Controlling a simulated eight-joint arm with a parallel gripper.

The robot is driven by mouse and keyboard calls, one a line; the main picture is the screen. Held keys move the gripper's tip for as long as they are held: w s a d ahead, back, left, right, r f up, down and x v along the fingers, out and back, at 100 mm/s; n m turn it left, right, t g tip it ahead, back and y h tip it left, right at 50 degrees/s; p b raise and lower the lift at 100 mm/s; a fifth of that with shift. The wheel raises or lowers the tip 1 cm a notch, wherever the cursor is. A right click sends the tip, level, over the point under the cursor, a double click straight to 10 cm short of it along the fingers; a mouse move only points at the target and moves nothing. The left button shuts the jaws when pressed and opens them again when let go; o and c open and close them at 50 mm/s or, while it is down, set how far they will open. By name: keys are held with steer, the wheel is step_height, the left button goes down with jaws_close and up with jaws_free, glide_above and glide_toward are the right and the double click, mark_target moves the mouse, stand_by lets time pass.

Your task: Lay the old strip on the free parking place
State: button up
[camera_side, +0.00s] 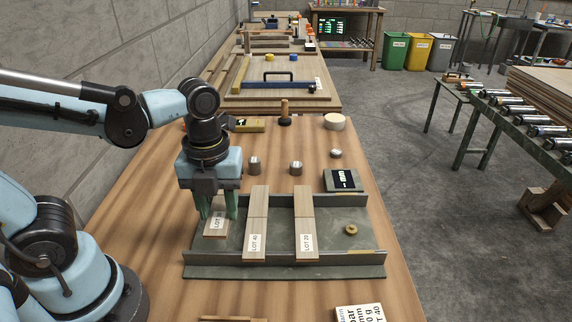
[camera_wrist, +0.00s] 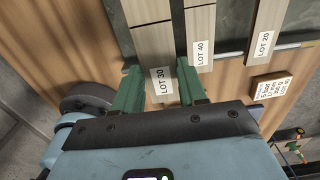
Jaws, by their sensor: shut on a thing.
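My gripper (camera_side: 217,212) is over the left part of the green-grey tray (camera_side: 276,238), its two green fingers shut on the sides of the LOT 30 strip (camera_side: 216,235). In the wrist view this pale wood strip (camera_wrist: 154,48) lies between the fingers (camera_wrist: 160,88), its label facing up. I cannot tell whether it touches the tray. To its right, the LOT 40 strip (camera_side: 257,222) and the LOT 20 strip (camera_side: 304,222) lie parallel across the tray with bare gaps between them. No strip lies on the tray's right part. Which strip is the old one cannot be read.
A small brass ring (camera_side: 351,230) sits on the tray's right part. Raised rails (camera_side: 340,257) run along the tray's near and far sides. Metal weights (camera_side: 295,168), a dark display box (camera_side: 342,180) and a wooden-handled stamp (camera_side: 285,114) stand behind.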

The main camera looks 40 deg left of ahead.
steer(key=s+a+f, duration=0.1)
steer(key=s+a, duration=0.1)
steer(key=shift+s+a+f, duration=0.25)
steer(key=shift+s+f, duration=0.1)
steer(key=shift+f, duration=0.05)
steer(key=shift+f, duration=1.6)
steer(key=shift+f, duration=0.4)
steer(key=o, duration=1.1)
steer(key=shift+r, duration=0.1)
